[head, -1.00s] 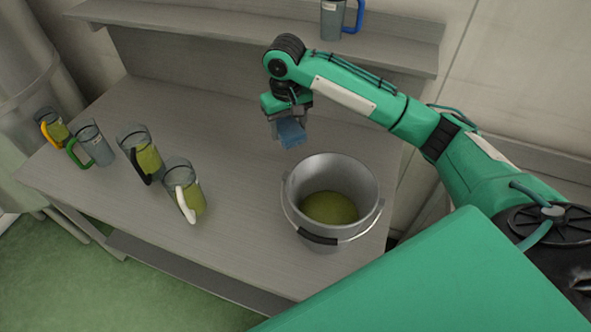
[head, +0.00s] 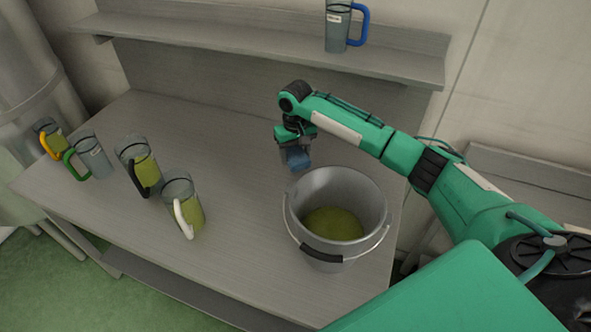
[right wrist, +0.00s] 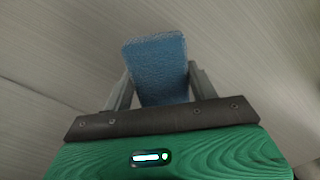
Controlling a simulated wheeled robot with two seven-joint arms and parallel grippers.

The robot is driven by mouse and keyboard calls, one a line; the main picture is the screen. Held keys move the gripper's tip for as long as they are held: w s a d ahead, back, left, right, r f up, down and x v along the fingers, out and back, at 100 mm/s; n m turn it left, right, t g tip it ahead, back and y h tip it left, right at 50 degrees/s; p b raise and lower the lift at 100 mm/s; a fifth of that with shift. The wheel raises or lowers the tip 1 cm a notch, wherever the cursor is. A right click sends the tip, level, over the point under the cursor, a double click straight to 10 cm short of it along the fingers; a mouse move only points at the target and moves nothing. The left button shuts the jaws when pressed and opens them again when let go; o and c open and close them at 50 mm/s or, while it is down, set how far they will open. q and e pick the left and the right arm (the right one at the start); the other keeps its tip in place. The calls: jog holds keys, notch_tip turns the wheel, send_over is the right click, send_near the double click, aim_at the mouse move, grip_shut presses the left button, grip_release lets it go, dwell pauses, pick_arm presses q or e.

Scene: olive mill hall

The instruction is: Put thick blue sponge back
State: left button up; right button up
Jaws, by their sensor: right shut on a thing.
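The thick blue sponge (head: 299,160) is held in my right gripper (head: 296,153), behind the bucket's rim in the head view. In the right wrist view the sponge (right wrist: 158,68) sits between the two fingers of my right gripper (right wrist: 160,88), which is shut on it. The sponge appears to be above the grey table (head: 235,150); I cannot tell whether it touches the surface. My left gripper is not in view.
A metal bucket (head: 374,205) with yellow-green contents stands just in front of the sponge. Several jugs, such as the white-handled one (head: 176,188), stand on the left. A blue-handled jug (head: 337,30) stands on the shelf (head: 250,38). The table's middle is clear.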

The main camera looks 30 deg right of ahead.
aim_at(295, 154)
jog(key=shift+f+p, duration=0.3)
jog(key=shift+f, duration=3.6)
jog(key=o, duration=0.9)
jog(key=shift+f, duration=0.1)
notch_tip(295, 154, up, 11)
jog(key=shift+r+b, duration=0.2)
jog(key=shift+b, duration=0.65)
jog(key=shift+r, duration=0.45)
jog(key=shift+r, duration=0.1)
